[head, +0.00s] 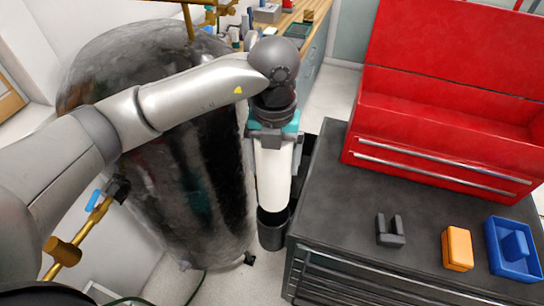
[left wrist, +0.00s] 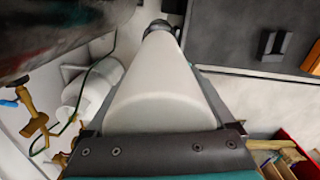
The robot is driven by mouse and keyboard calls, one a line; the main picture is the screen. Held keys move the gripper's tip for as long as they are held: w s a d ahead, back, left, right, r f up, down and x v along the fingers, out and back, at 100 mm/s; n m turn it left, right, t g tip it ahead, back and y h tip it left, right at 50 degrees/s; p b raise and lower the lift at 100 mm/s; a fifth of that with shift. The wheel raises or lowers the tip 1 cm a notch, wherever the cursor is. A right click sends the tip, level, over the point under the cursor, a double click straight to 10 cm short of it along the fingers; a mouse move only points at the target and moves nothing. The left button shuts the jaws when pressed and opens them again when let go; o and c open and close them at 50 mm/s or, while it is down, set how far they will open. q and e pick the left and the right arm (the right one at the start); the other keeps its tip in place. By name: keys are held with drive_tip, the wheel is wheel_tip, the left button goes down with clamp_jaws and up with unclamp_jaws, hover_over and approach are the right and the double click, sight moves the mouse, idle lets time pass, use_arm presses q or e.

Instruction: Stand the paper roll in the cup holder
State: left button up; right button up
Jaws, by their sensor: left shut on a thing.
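The white paper roll (head: 273,178) hangs nearly upright below my left gripper (head: 274,138), which is shut on its upper part. In the left wrist view the roll (left wrist: 155,95) runs away from my left gripper (left wrist: 162,132). A dark cup holder (head: 273,232) is beside the black cabinet, at the roll's lower end. Its dark rim also shows around the roll's far end in the left wrist view (left wrist: 158,25). The lower end is at or inside the cup's mouth; I cannot tell how deep. My right gripper is not in view.
A large dark tank (head: 190,170) stands close on the left. The black cabinet (head: 335,220) is close on the right. It carries a red tool chest (head: 440,130), a black bracket (head: 390,236), an orange box (head: 457,249) and a blue tray (head: 492,248).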

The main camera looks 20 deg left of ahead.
use_arm(q)
drive_tip(key=shift+f+b, duration=1.6)
drive_tip(key=shift+f, duration=0.9)
wheel_tip(320, 180, down, 5)
drive_tip(key=b, duration=0.4)
drive_tip(key=shift+a+r, duration=0.1)
drive_tip(key=shift+r, duration=0.05)
drive_tip(key=shift+f+b, duration=2.6)
drive_tip(key=shift+f, duration=0.65)
drive_tip(key=o, duration=1.2)
drive_tip(key=shift+o, duration=0.2)
wheel_tip(320, 180, up, 15)
drive_tip(key=shift+r+p, duration=0.15)
drive_tip(key=shift+p, duration=0.7)
